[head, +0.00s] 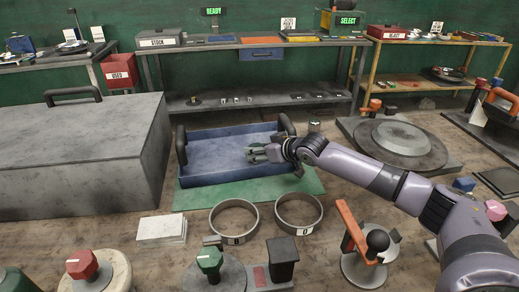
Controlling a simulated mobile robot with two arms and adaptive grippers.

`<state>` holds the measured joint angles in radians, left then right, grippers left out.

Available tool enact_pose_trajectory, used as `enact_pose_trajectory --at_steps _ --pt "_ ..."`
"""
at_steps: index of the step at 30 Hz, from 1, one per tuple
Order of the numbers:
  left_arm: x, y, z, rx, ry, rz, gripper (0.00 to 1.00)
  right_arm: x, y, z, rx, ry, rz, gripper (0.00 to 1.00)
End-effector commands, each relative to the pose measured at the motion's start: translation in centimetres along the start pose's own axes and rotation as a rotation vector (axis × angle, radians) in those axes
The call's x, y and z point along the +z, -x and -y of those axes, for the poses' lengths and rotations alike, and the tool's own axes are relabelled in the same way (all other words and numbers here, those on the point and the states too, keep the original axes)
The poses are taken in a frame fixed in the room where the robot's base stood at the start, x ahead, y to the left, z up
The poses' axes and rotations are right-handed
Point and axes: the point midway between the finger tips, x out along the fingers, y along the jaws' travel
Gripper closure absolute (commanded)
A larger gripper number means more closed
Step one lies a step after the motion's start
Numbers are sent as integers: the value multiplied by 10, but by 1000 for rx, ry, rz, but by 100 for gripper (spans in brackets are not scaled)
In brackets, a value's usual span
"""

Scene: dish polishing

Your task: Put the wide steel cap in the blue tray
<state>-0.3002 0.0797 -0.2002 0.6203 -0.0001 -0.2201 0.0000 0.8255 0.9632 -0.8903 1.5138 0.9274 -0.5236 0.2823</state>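The blue tray (212,179) lies on a green mat in the middle of the bench, with a dark handle at each end. My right gripper (251,153) reaches in from the right, over the right part of the tray. Its fingers look apart and nothing shows between them. The tray floor that I can see looks bare; the part under my gripper is hidden. A round grey metal disc (398,137), perhaps the wide steel cap, sits on a round base to the right. I cannot tell for certain that it is the cap. My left gripper is not in view.
Two steel rings (233,238) lie in front of the green mat (190,200). A big grey lidded box (75,150) fills the left. A small metal cylinder (315,126) stands behind my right wrist.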

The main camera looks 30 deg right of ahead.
Motion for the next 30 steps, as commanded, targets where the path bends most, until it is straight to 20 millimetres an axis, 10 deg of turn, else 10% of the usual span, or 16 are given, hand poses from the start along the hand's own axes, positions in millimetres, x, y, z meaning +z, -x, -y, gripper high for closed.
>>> enact_pose_trajectory --at_steps 19,30 --pt "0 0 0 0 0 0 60 -4 3 0 1 1 1 31" --pt "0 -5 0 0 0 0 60 -1 74 -2 4 4 3 31"
